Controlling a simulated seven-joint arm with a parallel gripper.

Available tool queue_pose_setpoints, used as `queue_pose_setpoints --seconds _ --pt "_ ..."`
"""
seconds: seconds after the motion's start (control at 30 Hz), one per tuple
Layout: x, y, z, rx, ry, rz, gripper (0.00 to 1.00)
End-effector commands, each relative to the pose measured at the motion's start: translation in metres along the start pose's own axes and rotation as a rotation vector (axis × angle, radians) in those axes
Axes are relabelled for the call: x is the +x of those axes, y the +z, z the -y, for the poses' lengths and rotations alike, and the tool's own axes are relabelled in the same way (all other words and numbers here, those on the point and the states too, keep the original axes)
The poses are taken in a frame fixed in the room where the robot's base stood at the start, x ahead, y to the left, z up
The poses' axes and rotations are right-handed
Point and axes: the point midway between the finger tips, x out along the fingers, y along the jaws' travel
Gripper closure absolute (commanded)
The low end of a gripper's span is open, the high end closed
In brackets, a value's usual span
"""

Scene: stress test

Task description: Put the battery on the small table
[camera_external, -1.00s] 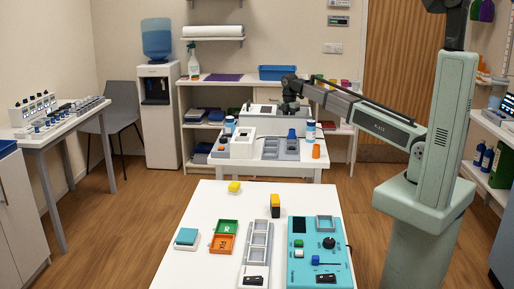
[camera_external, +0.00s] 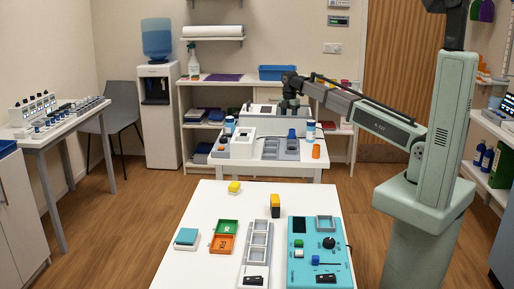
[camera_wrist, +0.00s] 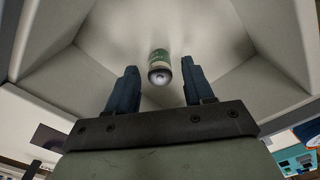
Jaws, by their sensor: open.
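The battery (camera_wrist: 160,68) is a small green and grey cylinder in the wrist view, with a round metallic end facing the camera. It lies in a white container with sloping walls (camera_wrist: 268,85). My gripper (camera_wrist: 160,78) is open, with one dark blue finger on each side of the battery and gaps between. In the external view my gripper is over the white box (camera_external: 262,122) at the back table, its fingertips hidden; the battery is not visible there. A white table (camera_external: 190,270) stands in front, and a smaller white table (camera_external: 285,171) behind it.
The front table holds a teal panel (camera_external: 318,270), a grey slotted tray (camera_external: 247,262), green and orange trays (camera_external: 221,244) and small blocks. Bottles (camera_external: 310,131) and a white device (camera_external: 243,143) stand near the box.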

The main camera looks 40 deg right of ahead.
Motion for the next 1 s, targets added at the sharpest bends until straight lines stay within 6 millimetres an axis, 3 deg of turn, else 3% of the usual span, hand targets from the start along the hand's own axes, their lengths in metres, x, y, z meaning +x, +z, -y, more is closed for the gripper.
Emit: queue_pose_setpoints --seconds 0.5,0.7,1.0 --pt "-0.085 0.000 -0.001 0.000 0.001 0.000 0.48" --pt "-0.102 0.000 0.000 0.000 0.000 0.000 0.48" --pt "-0.106 0.000 0.000 0.000 -0.001 0.000 0.48"
